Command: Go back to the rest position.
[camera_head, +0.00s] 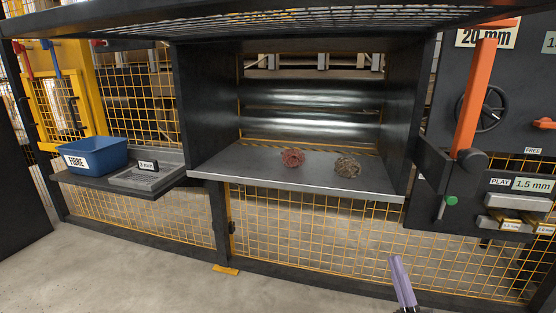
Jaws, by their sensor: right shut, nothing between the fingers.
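My right gripper (401,281) shows at the bottom of the head view, right of the middle. Its purple-grey fingers are shut with nothing between them. It is low in front of the yellow mesh, apart from the machine and its shelf. My left gripper is not in view.
A dark machine bay with two rollers has a metal shelf (290,172) holding a reddish clump (293,158) and a brownish clump (347,167). A blue FIBRE bin (95,157) stands left. An orange lever (474,95) and handwheel (482,108) are right. The floor in front is clear.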

